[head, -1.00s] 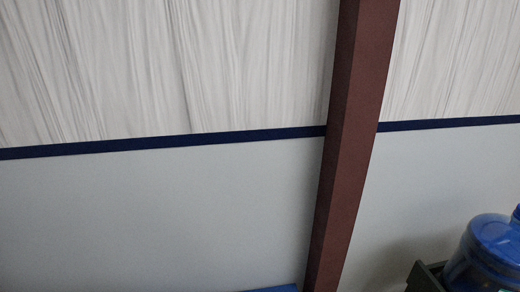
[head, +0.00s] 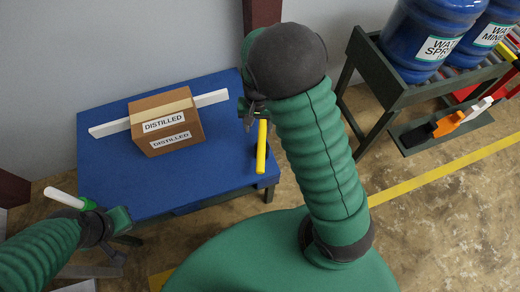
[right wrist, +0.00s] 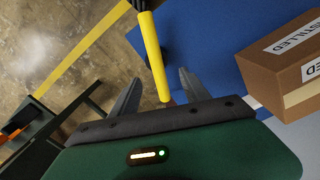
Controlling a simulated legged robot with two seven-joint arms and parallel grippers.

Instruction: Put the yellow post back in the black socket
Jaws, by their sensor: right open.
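The yellow post (head: 261,147) is at the right edge of the blue table (head: 120,180). It also shows in the right wrist view (right wrist: 152,55). A dark patch (head: 257,157) beside the post may be the black socket; the post partly covers it, so I cannot tell whether they are joined. My right gripper (head: 250,112) is open at the post's far end. In the right wrist view its fingers (right wrist: 157,95) stand on either side of the post's near end, without visible contact. My left gripper (head: 100,228) is at lower left; its jaws are unclear.
A cardboard box labelled DISTILLED (head: 165,120) and a white bar (head: 108,129) are on the table. A white-and-green stick (head: 64,197) shows by my left gripper. At right stands a dark conveyor (head: 400,97) with blue jugs (head: 425,40). A yellow line (head: 440,170) crosses the floor.

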